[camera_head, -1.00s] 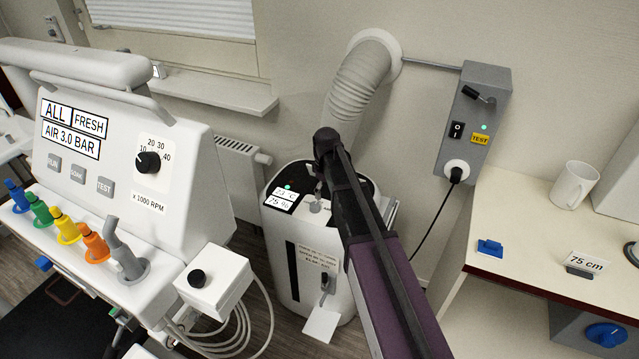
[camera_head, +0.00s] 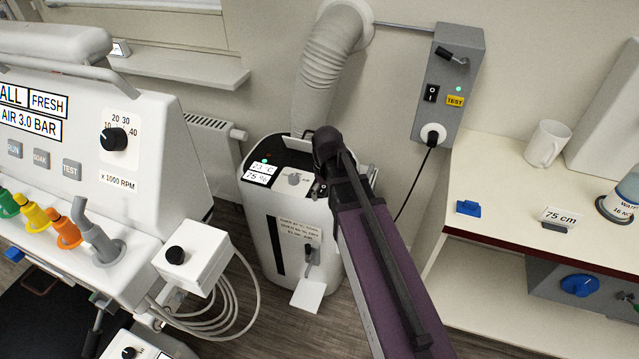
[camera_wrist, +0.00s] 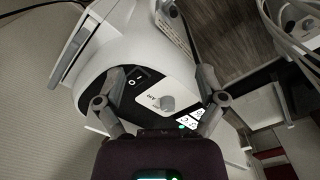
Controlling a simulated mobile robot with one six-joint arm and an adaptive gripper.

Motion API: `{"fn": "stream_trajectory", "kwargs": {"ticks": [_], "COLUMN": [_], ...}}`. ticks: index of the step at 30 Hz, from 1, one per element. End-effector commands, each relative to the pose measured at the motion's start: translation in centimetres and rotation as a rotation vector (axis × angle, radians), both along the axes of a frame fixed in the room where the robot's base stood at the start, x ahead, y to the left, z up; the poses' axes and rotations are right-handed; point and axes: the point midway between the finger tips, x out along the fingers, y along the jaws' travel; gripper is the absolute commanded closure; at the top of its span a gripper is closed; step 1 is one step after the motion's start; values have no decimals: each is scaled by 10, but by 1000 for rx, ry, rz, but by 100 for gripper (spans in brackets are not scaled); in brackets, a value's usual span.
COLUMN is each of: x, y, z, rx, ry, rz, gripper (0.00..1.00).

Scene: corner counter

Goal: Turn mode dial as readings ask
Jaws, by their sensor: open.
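The mode dial is a small grey knob (camera_head: 294,179) on the dark top of a white air unit (camera_head: 262,235). Beside it a small display (camera_head: 261,173) reads 23 °C and 75 %. In the wrist view the dial (camera_wrist: 167,102) sits on a pale plate with markings too small to read fully. My gripper (camera_wrist: 161,98) is open, with one finger on each side of the dial in that view and no visible contact. Its height above the dial is hard to tell. In the head view my arm hides the gripper's fingers.
A black rocker switch (camera_wrist: 138,81) is close to the left finger. A ribbed hose (camera_head: 325,65) rises behind the unit. A dental cart (camera_head: 150,130) stands left, a counter (camera_head: 500,180) right. A small-print label (camera_head: 299,229) is on the unit's front.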

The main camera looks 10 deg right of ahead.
Motion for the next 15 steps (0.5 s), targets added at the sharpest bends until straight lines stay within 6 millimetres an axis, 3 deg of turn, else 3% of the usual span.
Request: {"fn": "stream_trajectory", "kwargs": {"ticks": [3,15], "x": [-20,-68], "y": [-5,-17], "z": [-3,-8], "rx": [0,0], "ry": [0,0], "rz": [-58,-230], "gripper": [11,11]}}
